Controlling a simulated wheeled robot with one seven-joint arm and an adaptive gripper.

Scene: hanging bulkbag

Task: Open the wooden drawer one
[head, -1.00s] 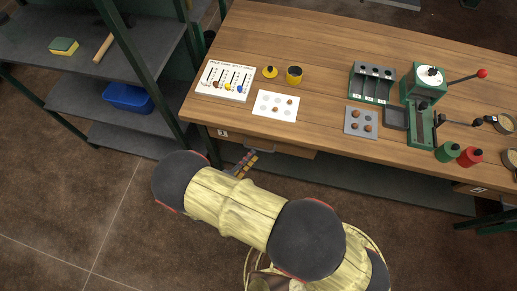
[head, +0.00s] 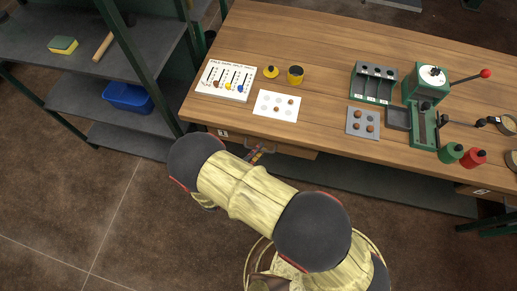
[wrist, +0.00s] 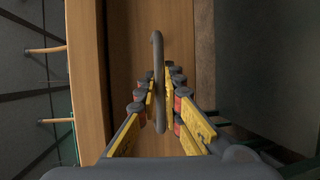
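The wooden drawer (head: 300,153) sits under the left part of the workbench's front edge, with a small label (head: 222,133) at its left. Its front (wrist: 125,50) fills the middle of the wrist view. Its grey bar handle (wrist: 158,50) stands out from the front. My gripper (wrist: 161,80) is open, with its yellow-sided fingers on either side of the handle. The drawer looks closed.
The workbench (head: 330,50) holds a printed board (head: 226,80), a white card (head: 276,105), yellow containers (head: 295,75) and a green press (head: 425,90). A dark shelf unit (head: 90,50) stands close at the left. Open floor lies in front.

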